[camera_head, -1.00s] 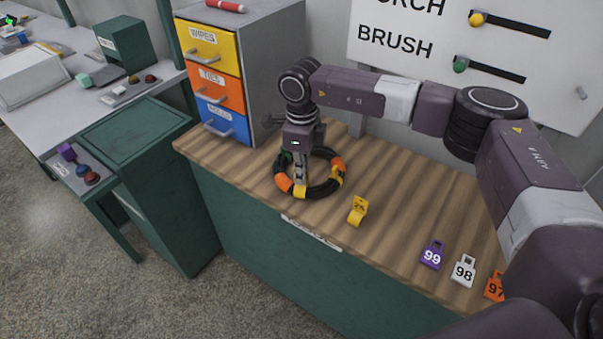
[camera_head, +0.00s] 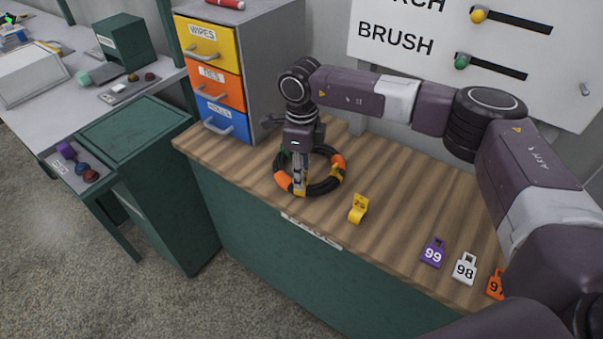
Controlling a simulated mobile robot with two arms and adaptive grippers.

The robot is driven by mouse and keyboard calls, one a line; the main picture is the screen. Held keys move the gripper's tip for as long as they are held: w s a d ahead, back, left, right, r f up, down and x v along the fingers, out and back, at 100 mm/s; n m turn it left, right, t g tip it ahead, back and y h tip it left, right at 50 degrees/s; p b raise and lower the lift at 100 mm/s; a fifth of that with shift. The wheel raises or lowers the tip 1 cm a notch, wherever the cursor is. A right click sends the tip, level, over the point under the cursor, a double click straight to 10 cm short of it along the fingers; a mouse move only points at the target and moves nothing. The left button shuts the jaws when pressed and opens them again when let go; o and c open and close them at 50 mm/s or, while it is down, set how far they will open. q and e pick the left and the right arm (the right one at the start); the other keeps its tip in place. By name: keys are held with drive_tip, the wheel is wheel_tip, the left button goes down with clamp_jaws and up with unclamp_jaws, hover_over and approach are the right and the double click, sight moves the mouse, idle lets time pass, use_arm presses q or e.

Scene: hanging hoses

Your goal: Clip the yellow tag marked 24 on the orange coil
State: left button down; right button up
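The coil (camera_head: 322,188) is a black ring of hose with orange bands and yellow ties, lying on the wooden worktop. My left gripper is not in view.
Purple tag 99 (camera_head: 433,253), white tag 98 (camera_head: 464,269) and an orange tag (camera_head: 496,285) lie along the front right of the worktop (camera_head: 400,220). A drawer cabinet (camera_head: 265,75) stands behind left. A board (camera_head: 420,40) with sliders stands behind.

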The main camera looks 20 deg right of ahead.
drive_tip(key=shift+r, duration=0.15)
wheel_tip(320, 180, up, 12)
idle(0.5)
